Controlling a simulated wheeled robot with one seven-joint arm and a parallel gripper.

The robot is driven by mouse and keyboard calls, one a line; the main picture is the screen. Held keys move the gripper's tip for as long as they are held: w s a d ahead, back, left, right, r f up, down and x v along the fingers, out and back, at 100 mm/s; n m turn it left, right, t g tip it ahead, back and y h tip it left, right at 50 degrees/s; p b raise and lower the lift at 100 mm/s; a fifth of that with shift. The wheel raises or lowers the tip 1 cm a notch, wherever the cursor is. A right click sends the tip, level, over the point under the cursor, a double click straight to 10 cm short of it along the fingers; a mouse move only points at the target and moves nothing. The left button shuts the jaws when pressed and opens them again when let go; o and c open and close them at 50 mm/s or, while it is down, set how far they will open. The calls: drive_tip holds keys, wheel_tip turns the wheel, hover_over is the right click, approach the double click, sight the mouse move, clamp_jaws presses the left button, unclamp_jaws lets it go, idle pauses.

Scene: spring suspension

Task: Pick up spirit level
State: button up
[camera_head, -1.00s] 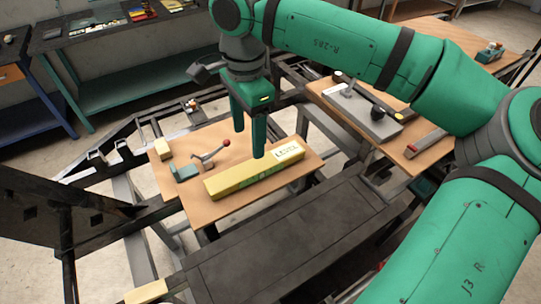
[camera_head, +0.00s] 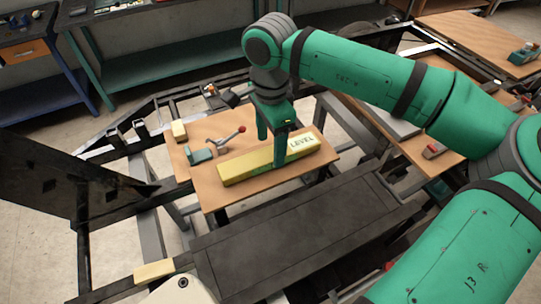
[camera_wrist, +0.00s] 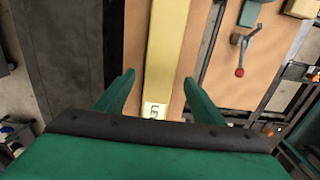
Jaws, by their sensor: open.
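The spirit level is a long yellow bar (camera_head: 245,165) with a pale "LEVEL" label at its right end. It lies on a small wooden table (camera_head: 215,195). My gripper (camera_head: 271,150) is open and pointed down over the labelled half of the bar. In the head view one finger is on the near side of the bar and the other is at its far side. In the wrist view the yellow bar (camera_wrist: 165,50) runs between the two spread fingers of my gripper (camera_wrist: 160,88). I see no contact between fingers and bar.
A small clamp with a red-knobbed lever (camera_head: 205,153) and a pale block (camera_head: 179,131) stand on the table left of the bar. A dark flat bench (camera_head: 300,235) lies in front. Another wooden table (camera_head: 410,150) is at right.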

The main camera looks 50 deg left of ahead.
wheel_tip(320, 180, down, 3)
drive_tip(key=shift+r, duration=0.2)
drive_tip(key=c, duration=1.3)
drive_tip(key=shift+c, duration=0.2)
drive_tip(key=shift+r, duration=0.5)
wheel_tip(320, 180, up, 2)
drive_tip(key=s+d+r, duration=0.4)
drive_tip(key=s+r, duration=0.6)
drive_tip(key=s, duration=0.3)
drive_tip(key=shift+s+d, duration=0.15)
drive_tip(key=shift+d, duration=0.05)
